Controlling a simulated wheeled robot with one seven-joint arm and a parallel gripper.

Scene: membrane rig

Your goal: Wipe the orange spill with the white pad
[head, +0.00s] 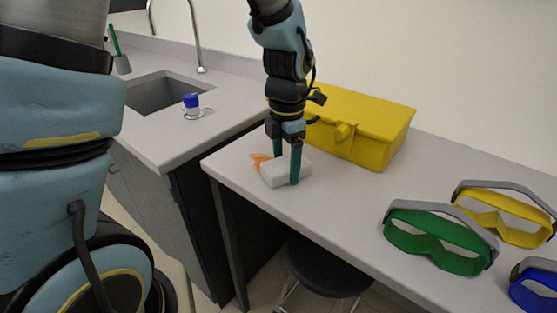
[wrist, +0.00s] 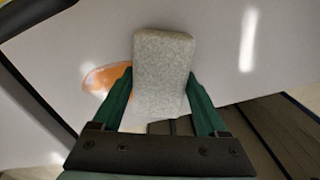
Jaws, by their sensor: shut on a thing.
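The white pad (head: 285,172) is between the two green fingers of my gripper (head: 285,176), near the left end of the bench. The gripper is shut on it. In the wrist view the pad (wrist: 162,72) looks pale grey and fills the gap between the fingertips (wrist: 160,90). The orange spill (head: 261,161) shows on the bench top just left of and behind the pad. In the wrist view the spill (wrist: 104,77) lies left of the pad, and the left finger overlaps part of it. Whether the pad touches the bench top is hard to tell.
A yellow toolbox (head: 362,128) stands close behind the gripper on the bench (head: 335,205). Green goggles (head: 438,238), yellow goggles (head: 506,217) and blue goggles (head: 534,285) lie at right. A blue-capped item (head: 191,101) stands by the sink (head: 165,92). A dark stool (head: 328,268) is below.

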